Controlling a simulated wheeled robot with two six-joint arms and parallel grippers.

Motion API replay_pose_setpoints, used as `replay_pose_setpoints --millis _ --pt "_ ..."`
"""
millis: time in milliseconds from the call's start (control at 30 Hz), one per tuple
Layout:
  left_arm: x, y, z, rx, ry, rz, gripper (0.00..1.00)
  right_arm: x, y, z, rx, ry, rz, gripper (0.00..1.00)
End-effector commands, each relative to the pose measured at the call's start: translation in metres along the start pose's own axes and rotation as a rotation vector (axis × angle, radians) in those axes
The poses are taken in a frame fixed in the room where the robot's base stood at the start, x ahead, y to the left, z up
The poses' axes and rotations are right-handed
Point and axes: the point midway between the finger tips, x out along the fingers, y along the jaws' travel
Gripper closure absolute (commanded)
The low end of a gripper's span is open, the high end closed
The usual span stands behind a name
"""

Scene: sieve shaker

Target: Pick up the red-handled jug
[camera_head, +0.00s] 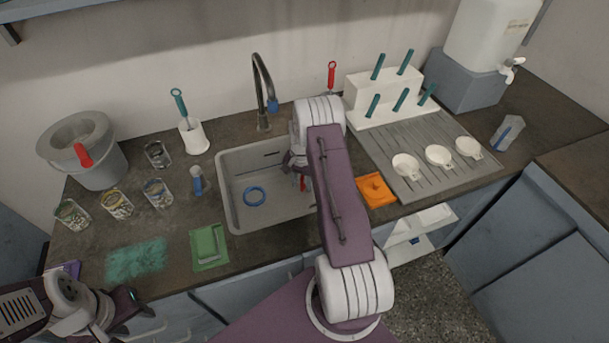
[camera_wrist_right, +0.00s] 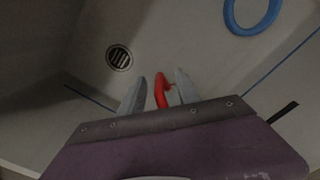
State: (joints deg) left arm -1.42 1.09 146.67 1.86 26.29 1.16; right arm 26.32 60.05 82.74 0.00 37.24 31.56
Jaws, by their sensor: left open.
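A red curved handle (camera_wrist_right: 162,90) shows between the fingers of my right gripper (camera_wrist_right: 161,78) in the right wrist view. The fingers stand apart on both sides of it, with a gap visible. In the head view a bit of red (camera_head: 303,183) shows beside my right arm inside the sink (camera_head: 232,190). The body of whatever carries this handle is hidden by my arm and gripper, so I cannot tell its shape. My left gripper (camera_head: 138,304) is open and empty at the lower left, away from the sink. A grey bucket-like vessel (camera_head: 105,168) with a red grip stands at the left.
A blue ring (camera_head: 254,196) lies on the sink floor, left of my right arm. A faucet (camera_head: 263,90) rises behind. Several glass jars (camera_head: 117,204) stand at left. A green tray (camera_head: 209,246) and an orange cloth (camera_head: 377,190) flank the sink.

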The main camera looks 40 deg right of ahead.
Motion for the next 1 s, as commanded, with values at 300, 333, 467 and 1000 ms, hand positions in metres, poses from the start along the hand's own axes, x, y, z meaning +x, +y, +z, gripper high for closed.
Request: replay_pose_setpoints --millis 300,333,467,1000 --pt "0.002 0.0 0.0 0.0 0.0 0.0 0.55 0.024 0.0 0.0 -0.001 0.001 -0.001 0.61" --pt "0.002 0.0 0.0 0.0 0.0 0.0 0.55 0.024 0.0 0.0 -0.001 0.001 -0.001 0.61" --pt "0.002 0.0 0.0 0.0 0.0 0.0 0.55 0.024 0.0 0.0 -0.001 0.001 -0.001 0.83" --pt "0.002 0.0 0.0 0.0 0.0 0.0 0.55 0.024 0.0 0.0 -0.001 0.0 -0.001 1.0"
